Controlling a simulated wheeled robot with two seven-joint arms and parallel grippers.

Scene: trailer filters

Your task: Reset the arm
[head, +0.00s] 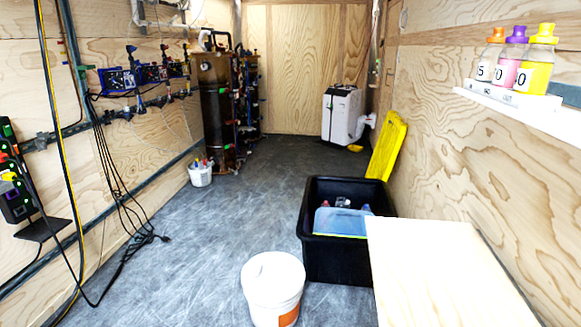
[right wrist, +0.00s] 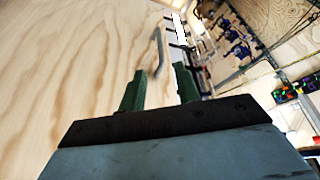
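My right gripper (right wrist: 160,90) shows in the right wrist view. Its two green fingers stand apart with nothing between them. Beyond them are a plywood surface and, at the upper right, a wall with blue devices and pipes. Neither of my grippers shows in the head view, and my left gripper is not in any view.
A white bucket (head: 272,284), a black crate (head: 340,258) and a pale wooden board (head: 440,275) stand in front. Several bottles sit on a white shelf (head: 506,96) at the right wall. Cables hang at the left. The grey floor (head: 190,240) is largely clear.

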